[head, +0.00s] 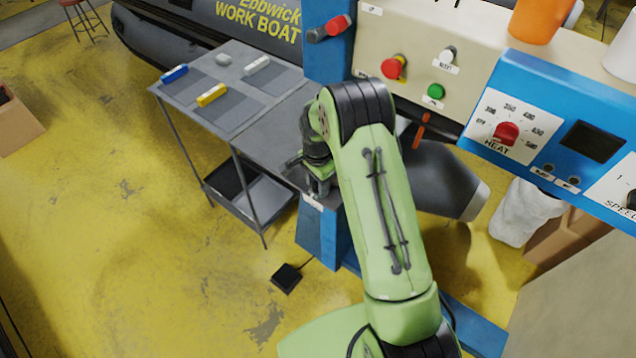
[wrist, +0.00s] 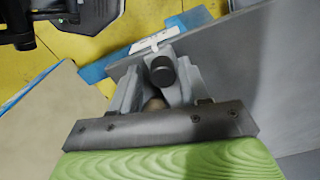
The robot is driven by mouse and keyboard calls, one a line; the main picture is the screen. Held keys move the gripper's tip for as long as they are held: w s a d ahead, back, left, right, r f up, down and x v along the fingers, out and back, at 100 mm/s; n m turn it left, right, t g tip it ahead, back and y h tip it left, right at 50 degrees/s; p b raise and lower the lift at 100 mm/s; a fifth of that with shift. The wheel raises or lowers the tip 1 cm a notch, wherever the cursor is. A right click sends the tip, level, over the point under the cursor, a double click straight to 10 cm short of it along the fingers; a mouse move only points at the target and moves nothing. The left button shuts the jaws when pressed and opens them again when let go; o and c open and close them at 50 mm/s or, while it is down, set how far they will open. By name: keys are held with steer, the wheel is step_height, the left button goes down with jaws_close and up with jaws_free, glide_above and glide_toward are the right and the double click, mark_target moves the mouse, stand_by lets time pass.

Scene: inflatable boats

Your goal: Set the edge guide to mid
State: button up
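My gripper (head: 320,188) is at the front corner of the grey metal table, partly hidden by my green arm. In the wrist view, its two grey fingers (wrist: 160,85) stand apart on either side of a short dark round knob (wrist: 162,72). I cannot tell whether they touch it. The knob seems to belong to the edge guide, beside a grey plate edge (wrist: 195,45). A white label with markings (wrist: 154,41) lies just beyond the knob, near a blue rail. The label also shows in the head view (head: 312,203). The guide's setting is not readable.
A side table (head: 180,95) holds blue, yellow and white blocks. A control panel with a red HEAT knob (head: 506,133) and red and green buttons is at the right. A dark nozzle (head: 440,185) is right of my arm. A black pedal (head: 286,278) lies on the yellow floor.

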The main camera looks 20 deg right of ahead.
steer(key=shift+o, duration=0.6)
steer(key=shift+r, duration=0.1)
step_height(320, 180, up, 16)
steer(key=shift+f+p, duration=0.2)
steer(key=shift+p, duration=0.1)
